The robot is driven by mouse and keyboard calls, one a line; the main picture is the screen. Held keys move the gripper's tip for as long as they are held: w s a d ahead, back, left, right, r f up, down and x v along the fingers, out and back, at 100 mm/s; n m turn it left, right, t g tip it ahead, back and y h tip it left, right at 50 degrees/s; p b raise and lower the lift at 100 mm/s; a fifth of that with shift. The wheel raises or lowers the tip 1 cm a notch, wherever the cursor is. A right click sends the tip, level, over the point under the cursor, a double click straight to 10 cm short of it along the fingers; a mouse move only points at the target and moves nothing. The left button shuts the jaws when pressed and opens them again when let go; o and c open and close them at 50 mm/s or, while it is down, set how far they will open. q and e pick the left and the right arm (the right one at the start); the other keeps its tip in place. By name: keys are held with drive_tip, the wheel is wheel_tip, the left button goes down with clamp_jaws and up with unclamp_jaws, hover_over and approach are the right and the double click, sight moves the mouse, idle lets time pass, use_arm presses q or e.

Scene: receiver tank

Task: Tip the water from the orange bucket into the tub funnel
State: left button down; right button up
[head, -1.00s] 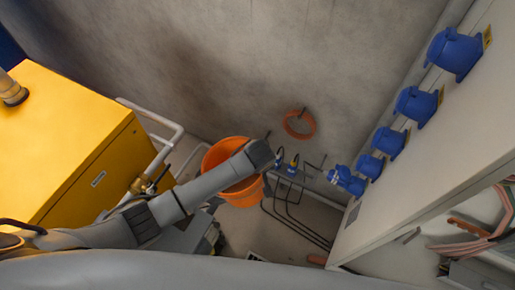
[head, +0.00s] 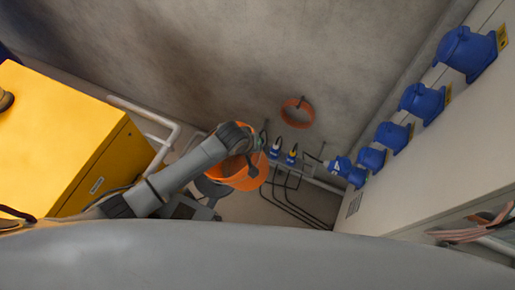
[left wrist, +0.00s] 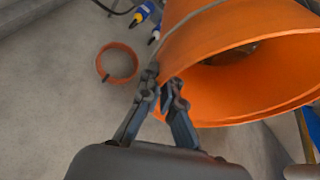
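The orange bucket (head: 246,179) hangs in the middle of the head view, tilted and partly hidden behind my left arm. In the left wrist view the bucket (left wrist: 215,48) fills the upper right, with its open mouth turned toward the camera. My left gripper (left wrist: 162,84) has its fingers close together at the bucket's edge and looks shut on it; in the head view the gripper (head: 258,143) is mostly hidden by the wrist. I see no water clearly. A grey rounded shape (head: 210,188) lies below the bucket; I cannot tell whether it is the tub funnel. My right gripper is out of view.
A yellow cabinet (head: 65,140) with a pale pipe (head: 150,115) stands at left. An orange ring (head: 298,112) hangs on the back wall near blue and yellow plugs (head: 291,154). Blue sockets (head: 422,101) line the right panel. Bare floor (head: 255,209) shows beyond the bucket.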

use_arm(q)
drive_tip(key=r+h, duration=0.1)
drive_tip(key=r, duration=0.1)
drive_tip(key=a+r+h, duration=0.1)
drive_tip(key=r, duration=0.1)
drive_tip(key=shift+a, duration=0.15)
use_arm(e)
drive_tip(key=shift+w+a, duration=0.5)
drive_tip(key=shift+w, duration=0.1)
use_arm(q)
drive_tip(key=shift+a+n, duration=0.1)
drive_tip(key=shift+n, duration=0.2)
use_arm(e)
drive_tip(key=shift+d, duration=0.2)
